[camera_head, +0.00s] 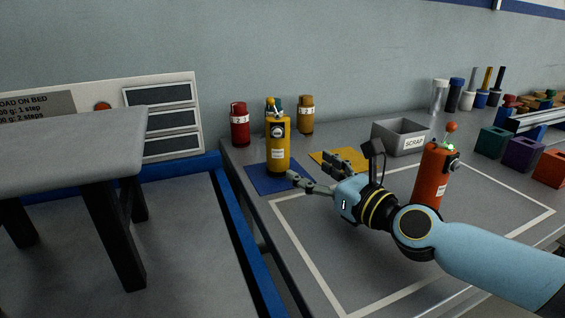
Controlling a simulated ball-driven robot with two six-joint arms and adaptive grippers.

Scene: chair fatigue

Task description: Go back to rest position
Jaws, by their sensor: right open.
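My right gripper (332,163) reaches in from the right over the grey bench. It is open with nothing between its fingers. One finger points left, close to the yellow canister (278,150) in the picture; I cannot tell whether they touch. The yellow canister stands upright on the blue mat (256,182). An orange canister (430,178) with a red ball on top and a small green light stands behind my right forearm, its base partly hidden. My left gripper is not in view.
A yellow mat (352,158), a grey SCRAP bin (412,136), and red (240,127) and ochre (307,117) canisters are farther back. Coloured boxes (523,154) stand at the right. A small grey table (70,150) and a panel (185,98) are at the left.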

